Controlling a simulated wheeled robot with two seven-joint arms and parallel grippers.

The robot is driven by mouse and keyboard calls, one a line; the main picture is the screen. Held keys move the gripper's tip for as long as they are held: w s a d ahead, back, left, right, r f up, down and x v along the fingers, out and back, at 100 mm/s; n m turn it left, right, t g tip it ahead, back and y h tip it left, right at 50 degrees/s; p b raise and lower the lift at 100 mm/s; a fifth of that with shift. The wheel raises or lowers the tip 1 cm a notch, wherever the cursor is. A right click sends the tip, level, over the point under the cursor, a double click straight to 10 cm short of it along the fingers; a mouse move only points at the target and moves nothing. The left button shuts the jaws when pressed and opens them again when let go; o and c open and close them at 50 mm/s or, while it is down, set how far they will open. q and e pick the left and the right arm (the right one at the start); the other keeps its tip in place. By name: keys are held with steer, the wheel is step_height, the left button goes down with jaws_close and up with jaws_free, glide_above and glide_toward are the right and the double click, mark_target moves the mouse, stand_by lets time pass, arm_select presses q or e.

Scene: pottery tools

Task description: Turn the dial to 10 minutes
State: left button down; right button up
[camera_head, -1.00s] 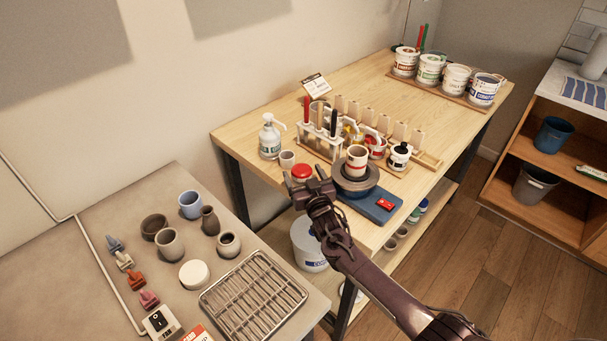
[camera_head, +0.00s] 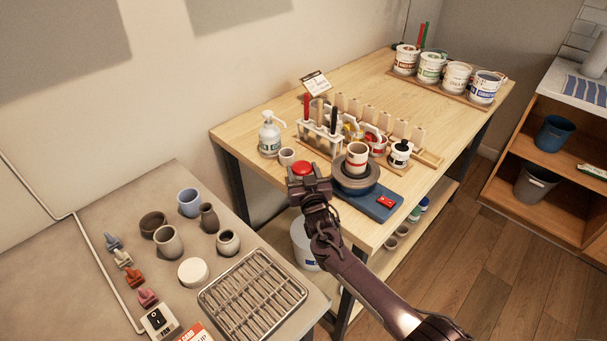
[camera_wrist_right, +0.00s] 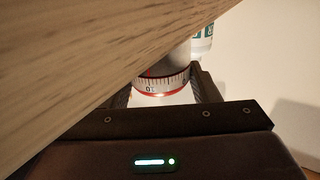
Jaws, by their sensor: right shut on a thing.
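The dial is a round timer with a red top (camera_head: 302,168), standing near the front left edge of the wooden table. In the right wrist view its white numbered band (camera_wrist_right: 165,82) shows between the fingers, with a red ring around it. Digits that look like an upside-down 10 face the camera, near a thin red mark. My right gripper (camera_head: 308,182) is shut on the timer, one finger on each side. A wooden surface hides part of the wrist view. My left gripper is not in view.
A pottery wheel with a striped cup (camera_head: 357,158) stands close to the right of my right gripper. A small cup (camera_head: 287,157) and a pump bottle (camera_head: 269,137) stand behind the timer. A tool rack (camera_head: 320,138) is farther back.

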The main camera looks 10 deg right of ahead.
steer(key=o, duration=1)
steer(key=shift+s, duration=0.1)
steer(key=s, duration=0.7)
steer(key=shift+s+b, duration=0.3)
